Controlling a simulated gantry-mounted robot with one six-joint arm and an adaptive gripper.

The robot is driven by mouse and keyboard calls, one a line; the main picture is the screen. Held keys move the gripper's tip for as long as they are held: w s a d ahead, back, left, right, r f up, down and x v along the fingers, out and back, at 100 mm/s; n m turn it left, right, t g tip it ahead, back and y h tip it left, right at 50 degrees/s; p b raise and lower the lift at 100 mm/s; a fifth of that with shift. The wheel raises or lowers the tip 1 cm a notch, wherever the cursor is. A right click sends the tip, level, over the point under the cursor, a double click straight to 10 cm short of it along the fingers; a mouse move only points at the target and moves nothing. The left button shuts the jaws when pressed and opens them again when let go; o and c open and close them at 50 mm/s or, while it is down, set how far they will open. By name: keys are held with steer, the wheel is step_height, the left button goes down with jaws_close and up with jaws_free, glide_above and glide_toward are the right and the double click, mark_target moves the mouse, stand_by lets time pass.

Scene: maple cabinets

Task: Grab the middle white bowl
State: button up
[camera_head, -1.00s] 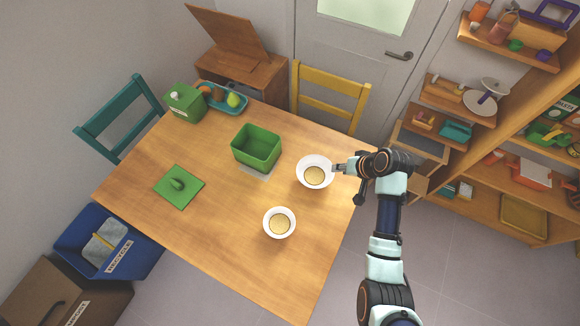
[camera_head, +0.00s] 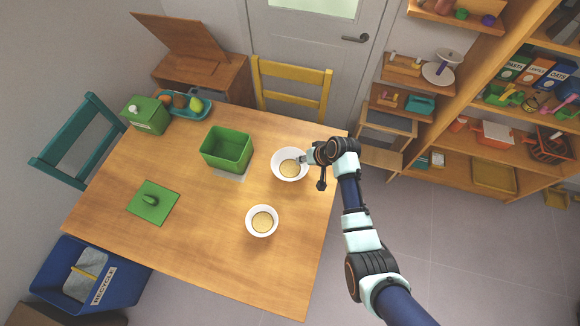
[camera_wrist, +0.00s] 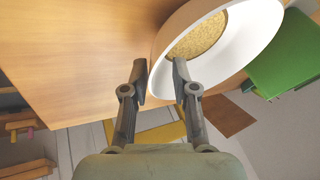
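A white bowl (camera_head: 277,157) with a tan, round filling stands upright near the table's right edge. A second white bowl (camera_head: 251,229) with a similar filling stands nearer the front. My gripper (camera_head: 305,159) is at the right rim of the farther bowl. In the wrist view the gripper (camera_wrist: 160,68) is open, with a gap between its fingers. The farther bowl (camera_wrist: 252,45) fills the upper right there; its rim comes between the fingers, one finger over the inside and one outside. Whether either finger touches the wall I cannot tell.
The wooden table (camera_head: 190,240) also holds an open green box (camera_head: 226,150), a green lid (camera_head: 153,203), a green container (camera_head: 147,115) and a blue tray (camera_head: 203,112) with fruit. A yellow chair (camera_head: 291,75) stands behind, and shelves (camera_head: 485,135) at right. The table's front is clear.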

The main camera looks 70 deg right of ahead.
jaws_close()
steer(key=shift+r, duration=0.1)
step_height(320, 180, up, 20)
steer(key=p, duration=0.2)
stand_by(1.0)
